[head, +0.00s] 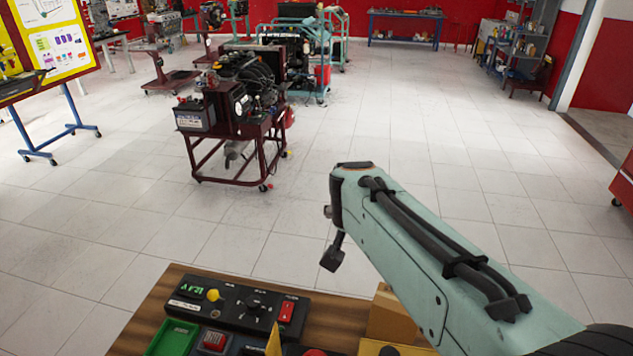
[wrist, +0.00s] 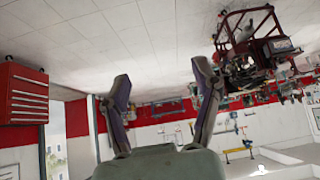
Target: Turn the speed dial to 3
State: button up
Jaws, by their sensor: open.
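A black control panel (head: 235,303) lies on the wooden table at the bottom of the head view.
Beside the panel are a green tray (head: 172,338), a box with a red button (head: 214,340) and a cardboard box (head: 390,317), partly behind my arm. An engine trainer (head: 240,100) on a red stand is across the floor. The floor between is clear.

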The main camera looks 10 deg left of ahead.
jog(key=w+a+f+n+g+y, duration=0.1)
jog(key=w+a+f+n, duration=0.1)
jog(key=a+f, duration=0.9)
jog(key=n+g, duration=0.1)
jog(key=g, duration=0.2)
send_over(253, 302)
jog(key=s+d, duration=0.1)
jog(key=s, duration=0.1)
jog(key=f, duration=1.1)
jog(key=shift+s+f, duration=0.15)
jog(key=shift+s, duration=0.05)
jog(key=shift+a+f+n, duration=0.1)
jog(key=shift+f+n, duration=0.2)
jog(key=shift+f, duration=0.1)
jog(key=x, duration=0.5)
jog(key=shift+w+f, duration=0.2)
jog(key=shift+w, duration=0.05)
jog(key=c, duration=1.2)
